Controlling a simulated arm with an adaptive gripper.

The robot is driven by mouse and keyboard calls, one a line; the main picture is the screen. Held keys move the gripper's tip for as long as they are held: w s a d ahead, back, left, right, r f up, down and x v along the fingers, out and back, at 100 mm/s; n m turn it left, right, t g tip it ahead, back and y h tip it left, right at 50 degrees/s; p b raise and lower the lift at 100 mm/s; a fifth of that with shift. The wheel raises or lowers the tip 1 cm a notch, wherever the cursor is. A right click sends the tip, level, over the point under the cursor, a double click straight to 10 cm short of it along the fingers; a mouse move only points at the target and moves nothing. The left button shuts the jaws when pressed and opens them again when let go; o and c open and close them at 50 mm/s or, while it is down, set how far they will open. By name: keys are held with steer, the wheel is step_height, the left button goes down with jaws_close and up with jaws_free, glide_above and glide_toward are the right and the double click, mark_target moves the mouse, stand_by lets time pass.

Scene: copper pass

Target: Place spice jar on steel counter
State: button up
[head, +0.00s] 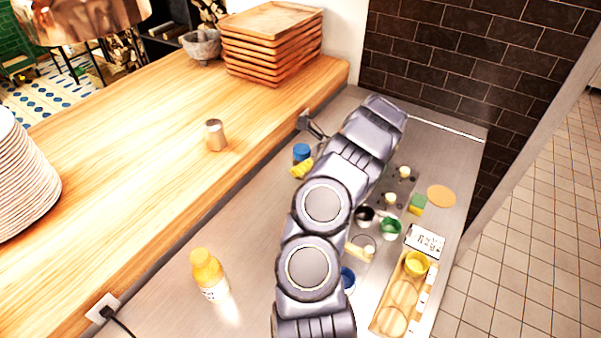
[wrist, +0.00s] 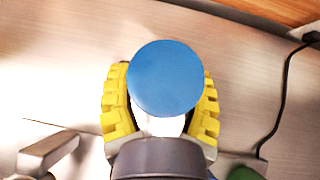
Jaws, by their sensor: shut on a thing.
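A jar with a blue lid (head: 302,152), which I take as the spice jar, is between the yellow fingers of my gripper (head: 301,168). In the wrist view the round blue lid (wrist: 165,78) faces the camera, with a white part below it. The yellow fingers of my gripper (wrist: 160,105) close on it from both sides. The jar is over the steel counter (head: 255,215), near the raised wooden ledge. I cannot tell whether its base touches the steel.
A yellow-capped bottle (head: 208,275) stands on the steel at front left. The wooden ledge (head: 150,165) carries a metal shaker (head: 215,134), stacked trays (head: 272,45) and plates (head: 22,180). Small cups (head: 390,228) and a wooden tray (head: 388,318) crowd the right. Steel left of my arm is mostly clear.

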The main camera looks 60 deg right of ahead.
steer(key=d+f, duration=0.1)
steer(key=w+f, duration=0.1)
steer(key=d+f, duration=0.1)
steer(key=f, duration=0.1)
steer(key=shift+w+d, duration=0.3)
steer(key=shift+w, duration=0.1)
steer(key=shift+w+d+f, duration=0.1)
steer(key=shift+f, duration=1.45)
steer(key=shift+f, duration=0.15)
steer(key=o, duration=1.1)
